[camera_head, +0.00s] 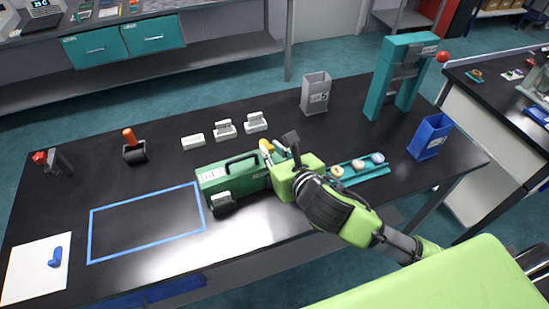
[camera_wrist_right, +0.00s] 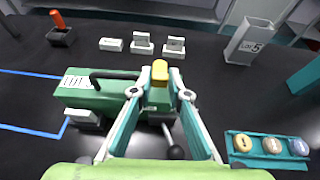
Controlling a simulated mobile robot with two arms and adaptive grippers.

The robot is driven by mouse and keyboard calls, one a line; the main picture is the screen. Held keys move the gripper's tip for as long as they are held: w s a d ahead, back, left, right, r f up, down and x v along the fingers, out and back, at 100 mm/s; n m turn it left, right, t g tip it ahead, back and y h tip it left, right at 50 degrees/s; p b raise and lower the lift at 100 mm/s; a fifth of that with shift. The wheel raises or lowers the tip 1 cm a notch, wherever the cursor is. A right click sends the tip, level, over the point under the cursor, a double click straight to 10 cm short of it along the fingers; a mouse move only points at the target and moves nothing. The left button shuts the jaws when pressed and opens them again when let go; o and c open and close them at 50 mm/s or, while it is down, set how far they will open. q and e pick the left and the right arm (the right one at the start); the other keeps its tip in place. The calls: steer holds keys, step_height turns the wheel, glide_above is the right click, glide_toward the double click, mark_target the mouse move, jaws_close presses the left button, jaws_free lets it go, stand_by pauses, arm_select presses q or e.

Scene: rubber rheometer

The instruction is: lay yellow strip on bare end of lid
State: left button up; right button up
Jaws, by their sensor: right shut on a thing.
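The yellow strip (camera_wrist_right: 160,72) is held upright between the fingertips of my right gripper (camera_wrist_right: 160,94); its yellow top also shows in the head view (camera_head: 266,146). The green lid (camera_head: 225,173) has a dark handle and a white label near its left end. It also shows in the right wrist view (camera_wrist_right: 104,101). My right gripper (camera_head: 279,153) is shut on the strip at the lid's right end. The gripper and arm hide much of that end. I cannot tell whether the strip touches the lid. My left gripper is not in view.
A teal tray (camera_head: 372,176) with several round pieces lies right of the gripper. Several white blocks (camera_head: 225,130) stand behind the lid. A grey bin (camera_head: 315,93), teal frame (camera_head: 382,79) and blue bin (camera_head: 430,137) stand farther back and right. The blue-outlined area (camera_head: 92,234) is clear.

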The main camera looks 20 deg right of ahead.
mark_target(275, 160)
steer(key=shift+w+d+f, duration=0.15)
steer(key=shift+d+f, duration=0.05)
steer(key=shift+f, duration=0.15)
steer(key=f, duration=0.3)
steer(key=shift+w+d+f, duration=0.2)
steer(key=shift+d, duration=0.05)
steer(key=shift+f, duration=0.1)
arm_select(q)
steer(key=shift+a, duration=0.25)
arm_select(e)
steer(key=shift+a, duration=0.1)
steer(key=o, duration=0.4)
steer(key=shift+f, duration=0.1)
steer(key=shift+o, duration=0.3)
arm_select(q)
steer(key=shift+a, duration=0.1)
arm_select(e)
steer(key=shift+s, duration=0.1)
